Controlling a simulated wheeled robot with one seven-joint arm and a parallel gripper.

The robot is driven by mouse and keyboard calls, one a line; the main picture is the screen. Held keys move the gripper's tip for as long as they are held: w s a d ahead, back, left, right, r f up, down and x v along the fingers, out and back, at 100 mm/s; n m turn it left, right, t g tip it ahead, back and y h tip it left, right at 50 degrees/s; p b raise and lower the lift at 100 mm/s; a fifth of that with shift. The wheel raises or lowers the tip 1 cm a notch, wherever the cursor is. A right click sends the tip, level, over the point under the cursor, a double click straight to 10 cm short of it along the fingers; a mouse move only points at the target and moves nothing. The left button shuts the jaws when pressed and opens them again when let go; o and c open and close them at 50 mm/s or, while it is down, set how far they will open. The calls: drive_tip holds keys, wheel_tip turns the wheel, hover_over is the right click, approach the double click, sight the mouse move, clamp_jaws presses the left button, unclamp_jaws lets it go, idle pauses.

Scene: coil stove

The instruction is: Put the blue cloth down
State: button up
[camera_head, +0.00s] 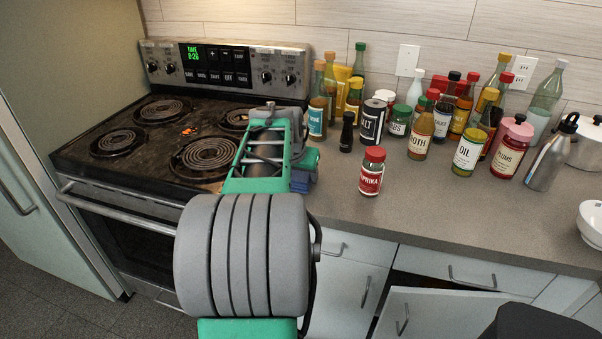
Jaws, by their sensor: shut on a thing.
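My arm reaches forward from the bottom of the view to the counter's left end, beside the stove. My gripper (304,172) is at the far end of the arm, mostly hidden behind the forearm. It is shut on the blue cloth (290,185), of which only a small dark blue patch shows beside the teal arm link. The rest of the cloth and the fingertips are hidden. I cannot tell whether the cloth touches the counter.
The coil stove (120,167) is at left, with small orange bits on its top. A paprika jar (371,178) stands right of my gripper. A lower cabinet door (425,315) hangs open.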

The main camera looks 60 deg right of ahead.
drive_tip(key=shift+f+b, duration=0.45)
drive_tip(key=shift+f, duration=0.15)
drive_tip(key=shift+a+f, duration=0.1)
